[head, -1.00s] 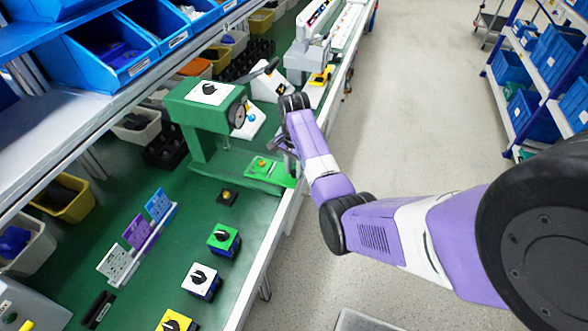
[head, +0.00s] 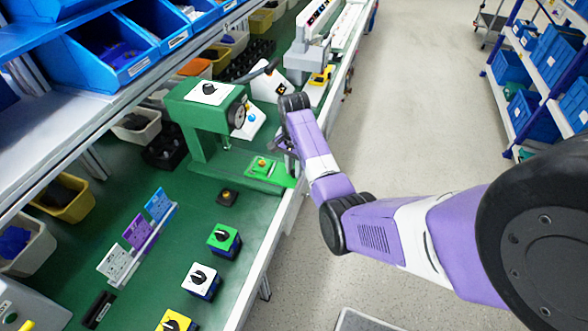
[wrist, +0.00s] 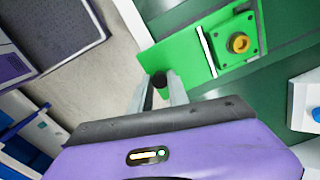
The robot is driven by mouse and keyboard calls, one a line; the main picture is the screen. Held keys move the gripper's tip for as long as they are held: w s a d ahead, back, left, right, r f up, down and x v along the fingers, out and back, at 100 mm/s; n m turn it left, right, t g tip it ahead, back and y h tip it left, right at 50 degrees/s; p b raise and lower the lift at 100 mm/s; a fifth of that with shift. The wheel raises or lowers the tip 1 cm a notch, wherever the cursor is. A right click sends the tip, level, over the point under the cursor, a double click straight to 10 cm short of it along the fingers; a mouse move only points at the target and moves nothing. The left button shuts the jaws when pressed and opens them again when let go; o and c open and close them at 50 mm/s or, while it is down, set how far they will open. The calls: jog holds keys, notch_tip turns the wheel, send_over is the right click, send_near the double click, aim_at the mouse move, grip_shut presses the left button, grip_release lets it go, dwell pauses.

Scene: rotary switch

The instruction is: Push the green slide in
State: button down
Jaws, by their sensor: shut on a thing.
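The green slide (head: 284,181) is a bright green plate at the front edge of the bench, beside the green press (head: 195,108). It carries a block with a yellow round part (head: 262,162). In the wrist view the slide (wrist: 178,58) runs up and right, with the yellow ring (wrist: 239,43) near its far end. In the head view my gripper (head: 290,158) is partly hidden by the wrist.
A white box with a blue button (head: 251,119) stands behind the slide. A small black-based yellow button (head: 228,196) and rotary switches, one green-topped (head: 222,238) and one white-topped (head: 201,279), stand nearer on the bench.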

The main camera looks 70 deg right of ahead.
aim_at(270, 166)
jog(key=shift+w, duration=0.15)
dwell(0.4)
jog(key=w+b, duration=0.1)
jog(key=w, duration=0.1)
jog(key=w+b, duration=0.1)
jog(key=w, duration=0.2)
jog(key=w+b, duration=0.1)
jog(key=w, duration=0.1)
jog(key=shift+w+a+f+b, duration=0.15)
jog(key=shift+w+a+b, duration=0.1)
jog(key=shift+w+b, duration=0.05)
jog(key=shift+w, duration=0.35)
jog(key=c, duration=1.3)
grip_release()
jog(key=shift+o, duration=0.2)
jog(key=shift+r+b, duration=0.35)
jog(key=shift+r, duration=3.7)
